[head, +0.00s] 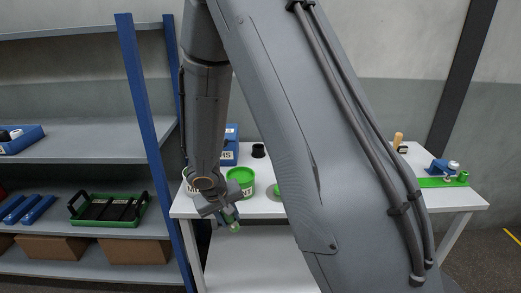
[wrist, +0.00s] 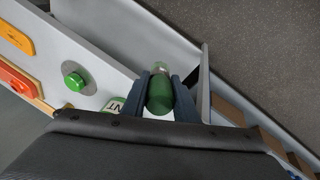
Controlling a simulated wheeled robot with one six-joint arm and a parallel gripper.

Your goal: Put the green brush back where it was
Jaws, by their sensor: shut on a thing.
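The green brush (wrist: 160,94) shows in the wrist view as a thick green cylinder with a paler far end. My gripper (wrist: 162,88) is shut on it, with one dark finger on each side. In the head view my gripper (head: 222,208) is near the table's front left edge, and the green end of the brush (head: 234,226) points down and to the right. A green cup (head: 241,180) stands on the table just behind my gripper. A white labelled container (head: 188,183) is beside my wrist, partly hidden by it. The bristles cannot be made out.
The white table (head: 268,206) also bears a blue bin (head: 230,155), a black ring (head: 258,150) and, at right, a green strip (head: 430,183). A shelf's blue post (head: 140,95) stands close left of my arm. My arm hides the table's middle.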

